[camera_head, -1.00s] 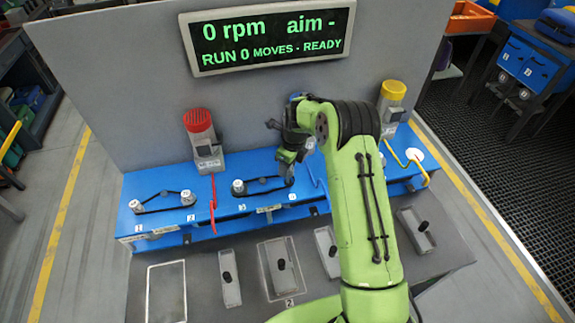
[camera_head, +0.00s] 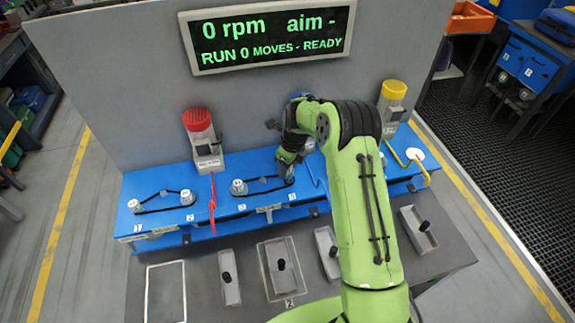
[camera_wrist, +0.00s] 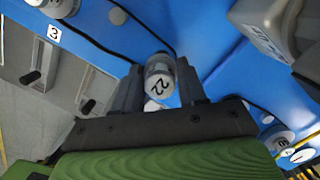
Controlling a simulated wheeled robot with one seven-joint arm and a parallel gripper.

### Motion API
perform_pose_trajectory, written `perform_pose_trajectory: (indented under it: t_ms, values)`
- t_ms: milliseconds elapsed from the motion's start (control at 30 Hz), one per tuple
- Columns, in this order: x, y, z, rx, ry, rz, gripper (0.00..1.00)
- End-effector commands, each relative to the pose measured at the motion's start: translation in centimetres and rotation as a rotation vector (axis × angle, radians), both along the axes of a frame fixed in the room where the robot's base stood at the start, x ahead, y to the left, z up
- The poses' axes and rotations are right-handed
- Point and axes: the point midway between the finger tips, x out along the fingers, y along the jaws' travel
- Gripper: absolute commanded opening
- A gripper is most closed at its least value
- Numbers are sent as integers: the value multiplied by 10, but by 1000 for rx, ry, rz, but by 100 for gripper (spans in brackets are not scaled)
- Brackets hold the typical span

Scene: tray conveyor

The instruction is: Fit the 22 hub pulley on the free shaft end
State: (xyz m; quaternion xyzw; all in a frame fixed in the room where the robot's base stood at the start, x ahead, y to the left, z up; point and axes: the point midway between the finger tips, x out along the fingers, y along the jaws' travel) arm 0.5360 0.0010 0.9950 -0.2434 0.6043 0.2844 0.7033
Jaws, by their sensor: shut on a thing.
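The 22 hub pulley (camera_wrist: 160,82) is a pale silvery cylinder with a black 22 on its top face. In the wrist view it sits between the two dark fingers of my gripper (camera_wrist: 159,90), which is shut on it. A black belt runs toward it from a second pale pulley at the upper left (camera_wrist: 55,5). In the head view my gripper (camera_head: 288,163) is low over the blue deck (camera_head: 225,205), at the right end of the belt that starts at the left pulley (camera_head: 238,187). The fingers hide the shaft, and I cannot tell if the pulley is seated.
A red-capped motor (camera_head: 202,138) stands left of my gripper and a yellow-capped one (camera_head: 393,100) right. A red lever (camera_head: 212,203) and another belted pair of pulleys stand left. Grey trays with black pegs (camera_head: 229,283) lie in front. The screen (camera_head: 268,38) reads 0 rpm, READY.

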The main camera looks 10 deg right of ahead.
Motion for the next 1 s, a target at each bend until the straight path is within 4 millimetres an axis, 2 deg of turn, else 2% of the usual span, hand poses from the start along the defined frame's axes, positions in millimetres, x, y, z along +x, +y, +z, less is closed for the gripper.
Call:
perform_pose_trajectory:
  t_ms: [1000]
  values:
    - [0, 0, -27, 0, 0, -1, 10]
